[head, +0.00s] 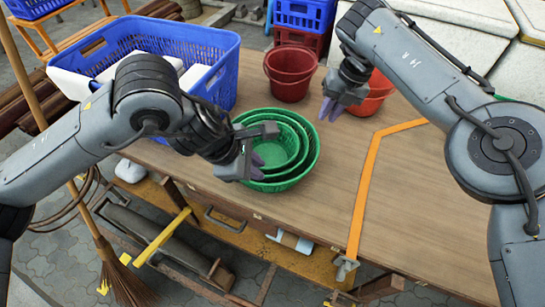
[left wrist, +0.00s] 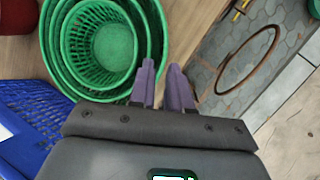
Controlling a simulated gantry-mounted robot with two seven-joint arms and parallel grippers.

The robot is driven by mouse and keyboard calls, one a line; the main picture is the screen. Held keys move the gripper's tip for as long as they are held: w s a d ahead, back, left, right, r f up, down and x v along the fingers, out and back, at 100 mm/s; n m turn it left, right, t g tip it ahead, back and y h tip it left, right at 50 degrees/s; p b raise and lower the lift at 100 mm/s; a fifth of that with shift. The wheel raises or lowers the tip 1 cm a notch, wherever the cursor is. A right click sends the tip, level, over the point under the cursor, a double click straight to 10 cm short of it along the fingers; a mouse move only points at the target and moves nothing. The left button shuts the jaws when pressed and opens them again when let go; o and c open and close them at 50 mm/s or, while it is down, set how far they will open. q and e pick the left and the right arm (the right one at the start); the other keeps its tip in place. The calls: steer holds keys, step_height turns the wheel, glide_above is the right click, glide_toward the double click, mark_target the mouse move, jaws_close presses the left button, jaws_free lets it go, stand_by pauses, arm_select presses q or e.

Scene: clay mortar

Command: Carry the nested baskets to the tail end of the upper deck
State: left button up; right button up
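The nested green baskets (head: 300,178) stand upright near the front edge of the wooden upper deck (head: 410,190), with three rims visible. They also show at the upper left of the left wrist view (left wrist: 104,48). My left gripper (head: 252,163) is at the baskets' left front side. In the left wrist view its purple fingers (left wrist: 164,84) are apart, one over the rims and the other outside; contact with the rims cannot be told. My right gripper (head: 332,109) is open and empty above the deck, in front of the orange-red bucket. An orange line (head: 364,195) crosses the deck.
A blue crate (head: 200,45) with white items stands behind left of the baskets. A red bucket (head: 290,72) and an orange-red bucket (head: 378,95) stand at the back. The deck right of the orange line is clear. A broom (head: 107,255) leans at the left front.

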mark_target(274, 181)
arm_select(q)
steer(key=shift+f, duration=0.1)
arm_select(e)
steer(key=shift+r, duration=0.15)
